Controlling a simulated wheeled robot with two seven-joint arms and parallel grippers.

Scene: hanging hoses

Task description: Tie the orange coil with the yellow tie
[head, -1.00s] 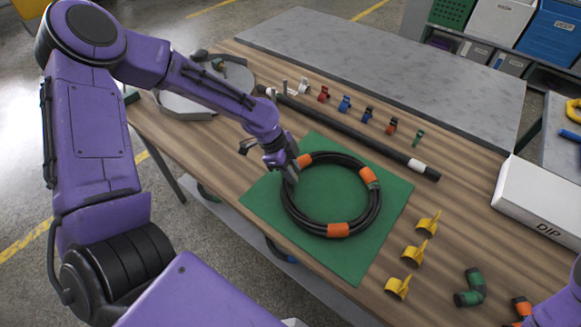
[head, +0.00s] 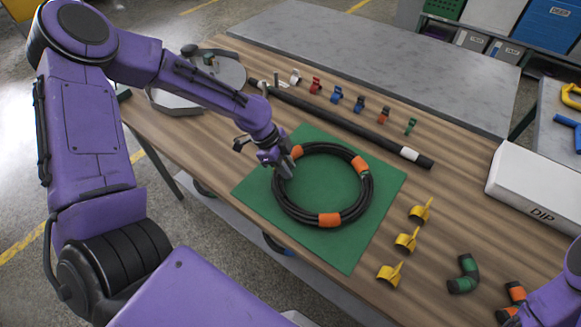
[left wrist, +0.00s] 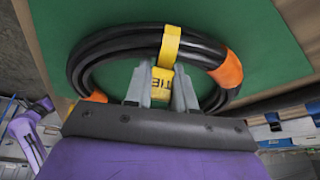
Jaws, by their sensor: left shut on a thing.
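The black hose coil with orange bands (head: 329,220) lies on a green mat (head: 335,255). My left gripper (head: 286,170) is at the coil's left side in the head view. In the left wrist view a yellow tie (left wrist: 169,48) passes over the coil's hose bundle, between two orange bands. My left gripper (left wrist: 160,88) is shut on the tie's lettered end, inside the ring. The tie's underside is hidden. Three more yellow ties (head: 406,240) stand on the table right of the mat. My right gripper is out of view; only part of its arm shows at bottom right.
A long black pipe (head: 340,120) lies behind the mat, with a row of small coloured clips (head: 360,104) beyond it. A white box (head: 540,185) is at the right. Two elbow hoses (head: 464,275) lie at front right. Bare wood lies between pipe and ties.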

